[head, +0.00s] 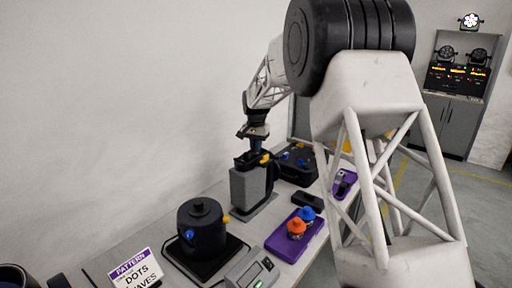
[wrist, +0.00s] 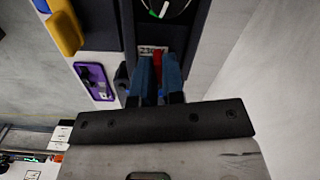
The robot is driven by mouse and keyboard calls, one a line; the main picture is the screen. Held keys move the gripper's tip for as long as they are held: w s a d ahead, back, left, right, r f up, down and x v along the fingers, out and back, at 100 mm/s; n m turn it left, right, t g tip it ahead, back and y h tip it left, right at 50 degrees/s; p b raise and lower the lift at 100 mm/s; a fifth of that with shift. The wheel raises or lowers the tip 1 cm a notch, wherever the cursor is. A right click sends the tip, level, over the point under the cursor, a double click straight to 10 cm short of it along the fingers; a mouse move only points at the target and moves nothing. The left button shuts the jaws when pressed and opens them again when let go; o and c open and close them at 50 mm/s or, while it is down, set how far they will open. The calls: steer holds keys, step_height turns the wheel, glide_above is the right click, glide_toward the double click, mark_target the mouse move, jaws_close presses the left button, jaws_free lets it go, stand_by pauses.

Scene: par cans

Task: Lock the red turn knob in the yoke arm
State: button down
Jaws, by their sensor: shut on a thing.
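The red turn knob (wrist: 158,60) shows in the wrist view as a narrow red strip between the blue fingertips of my gripper (wrist: 158,78). The fingers are shut on it, and they hide much of it. Behind it is the dark yoke arm (wrist: 190,38), with a pale label (wrist: 153,50) close by. In the head view my gripper (head: 256,146) points down at the top of the grey upright fixture (head: 248,190). The red knob cannot be made out there. Whether the knob is locked cannot be told.
A black round can (head: 201,228) stands left of the fixture. A purple tray (head: 275,243) with orange and blue knobs lies in front. A black case (head: 295,170) sits behind, and a yellow part (wrist: 65,28) is near my gripper. The wall borders the table's left side.

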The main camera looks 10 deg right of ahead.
steer(key=shift+m, duration=1.4)
steer(key=c, duration=1.5)
jaws_free()
steer(key=shift+r, duration=0.15)
steer(key=shift+r, duration=3.75)
steer(key=shift+s, duration=0.1)
